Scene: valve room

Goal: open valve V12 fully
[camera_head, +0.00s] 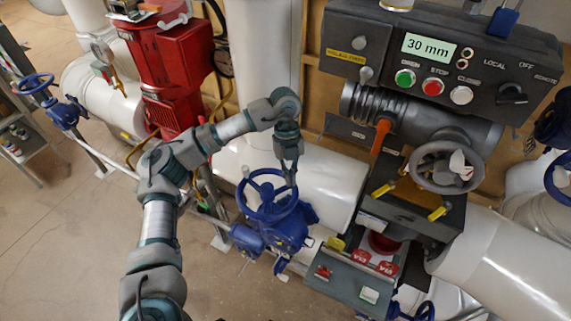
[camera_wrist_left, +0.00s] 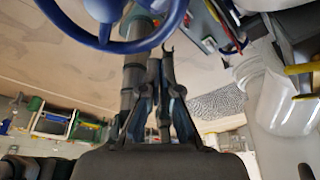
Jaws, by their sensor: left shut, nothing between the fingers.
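A blue valve with a round blue handwheel (camera_head: 241,199) stands on the white pipe in the middle of the head view. I cannot read a V12 tag on it. The wheel rim also shows at the top of the left wrist view (camera_wrist_left: 85,39). My left gripper (camera_head: 291,184) points down at the right side of this wheel, its fingertips close to the rim. It is shut with nothing between the fingers. In the wrist view my gripper (camera_wrist_left: 160,52) lies just below the rim; I cannot tell whether it touches. My right gripper is not in view.
A dark control box (camera_head: 440,60) reading "30 mm" sits above a grey actuator with a grey handwheel (camera_head: 418,167), right of the blue valve. A red pump (camera_head: 175,65) stands behind my arm. Another blue handwheel (camera_head: 37,84) is far left. The floor at lower left is clear.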

